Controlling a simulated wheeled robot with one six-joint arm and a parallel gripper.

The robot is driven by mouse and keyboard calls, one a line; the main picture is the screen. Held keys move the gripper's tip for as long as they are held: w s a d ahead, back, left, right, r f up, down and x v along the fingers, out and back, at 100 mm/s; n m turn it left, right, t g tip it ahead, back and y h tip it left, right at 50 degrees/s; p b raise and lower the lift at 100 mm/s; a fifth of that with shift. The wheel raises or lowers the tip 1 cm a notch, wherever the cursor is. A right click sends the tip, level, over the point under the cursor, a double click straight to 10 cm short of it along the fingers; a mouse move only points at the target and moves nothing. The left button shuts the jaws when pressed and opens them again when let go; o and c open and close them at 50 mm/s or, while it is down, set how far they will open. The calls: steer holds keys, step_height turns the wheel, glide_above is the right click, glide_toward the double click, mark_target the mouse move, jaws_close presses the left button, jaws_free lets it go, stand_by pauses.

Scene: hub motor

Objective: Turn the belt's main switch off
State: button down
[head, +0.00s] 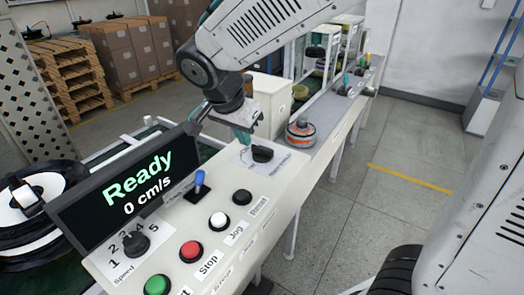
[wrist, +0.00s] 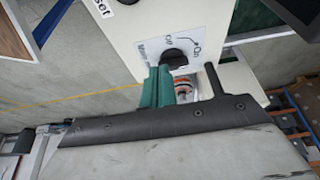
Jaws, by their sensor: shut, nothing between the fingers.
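The main switch is a black rotary knob (head: 262,154) on a white label at the far end of the cream control panel (head: 215,262). In the wrist view the knob (wrist: 176,59) sits by the words Main, Off and On. I cannot tell clearly which mark it points to. My gripper (head: 243,136) is shut and empty, its green fingertips just left of the knob in the head view. In the wrist view the fingertips (wrist: 158,86) are beside the knob and hide part of the label. I cannot tell whether they touch it.
A display (head: 130,190) reads Ready, 0 cm/s. Nearer on the panel are a blue-tipped lever (head: 200,183), a speed dial (head: 135,243), and green, red (head: 191,251), white and black buttons. An orange-and-grey round part (head: 300,132) stands beyond the knob. Open floor lies to the right.

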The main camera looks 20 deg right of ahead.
steer(key=shift+f, duration=0.1)
glide_toward(265, 160)
steer(key=f, duration=0.3)
steer(key=a+f, duration=0.1)
steer(key=f, duration=0.1)
steer(key=shift+s+f, duration=0.25)
steer(key=shift+s, duration=0.15)
steer(key=shift+w+d+r, duration=0.15)
steer(key=shift+w+d, duration=0.6)
steer(key=shift+d, duration=0.25)
steer(key=shift+w+d, duration=0.35)
steer(key=shift+d, duration=0.05)
